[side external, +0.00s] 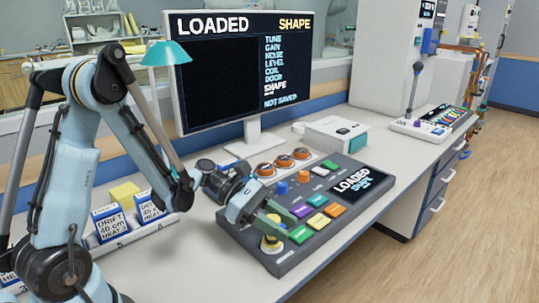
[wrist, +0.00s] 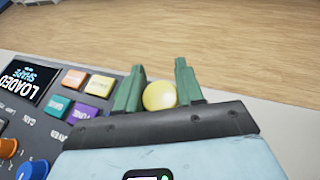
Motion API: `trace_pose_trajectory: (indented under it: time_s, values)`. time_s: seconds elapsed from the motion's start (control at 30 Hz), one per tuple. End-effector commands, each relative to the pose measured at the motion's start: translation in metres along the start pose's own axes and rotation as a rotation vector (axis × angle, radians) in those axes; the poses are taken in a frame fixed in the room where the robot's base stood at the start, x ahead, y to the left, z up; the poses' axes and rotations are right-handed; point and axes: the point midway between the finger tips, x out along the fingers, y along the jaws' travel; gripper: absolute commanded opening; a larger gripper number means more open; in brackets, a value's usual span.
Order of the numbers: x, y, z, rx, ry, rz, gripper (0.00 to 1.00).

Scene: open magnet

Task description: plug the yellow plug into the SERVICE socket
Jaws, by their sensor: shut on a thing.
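The yellow plug (side external: 270,244) is at the near front corner of the dark console (side external: 293,263), and it shows as a round yellow top in the wrist view (wrist: 160,96). My gripper (side external: 271,229) has its green fingers on either side of the plug and is shut on it; the fingers also show in the wrist view (wrist: 160,88). A pale ring shows around the plug's base. I cannot tell whether the plug sits in the console or just above it. No SERVICE label is legible, and the socket cannot be made out.
A large monitor (side external: 245,70) stands behind. DRIFT boxes (side external: 111,224) stand in a rack at left. The bench's front edge is close to the plug.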

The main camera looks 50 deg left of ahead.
Motion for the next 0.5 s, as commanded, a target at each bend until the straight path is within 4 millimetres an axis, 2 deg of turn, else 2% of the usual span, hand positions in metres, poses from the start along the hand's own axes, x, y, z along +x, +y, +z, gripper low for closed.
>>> trace_pose_trajectory:
  time_s: [0.17,0.2,0.27,0.5]
  values:
    - [0.0013,0.0001,-0.0031,0.0,0.0,0.0,0.07]
    - [0.0014,0.0001,-0.0034,0.0,0.0,0.0,0.38]
    - [0.0013,0.0001,-0.0032,0.0,0.0,0.0,0.48]
    - [0.0013,0.0,-0.0032,0.0,0.0,0.0,0.48]
